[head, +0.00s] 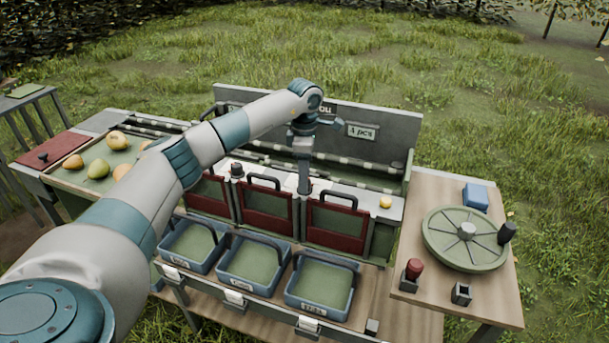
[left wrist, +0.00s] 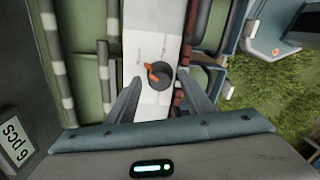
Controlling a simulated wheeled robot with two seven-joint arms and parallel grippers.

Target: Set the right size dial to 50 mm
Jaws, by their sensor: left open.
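My left gripper (head: 305,188) points down over the white strip (head: 345,192) behind the red gates. In the left wrist view the left gripper (left wrist: 158,88) is open, with one finger on each side of a round dark dial (left wrist: 158,78). The dial has an orange pointer and sits on the white strip. No finger clearly grips it. In the head view this dial is hidden by the gripper. Another dark dial (head: 237,170) stands further left on the strip. The scale markings are too small to read. My right gripper is not in view.
A yellow button (head: 385,202) sits right of the gripper. Red gates (head: 336,223) with dark handles and blue bins (head: 322,285) stand in front. A sign panel (head: 395,130) rises behind. A green wheel (head: 463,252) is on the right table.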

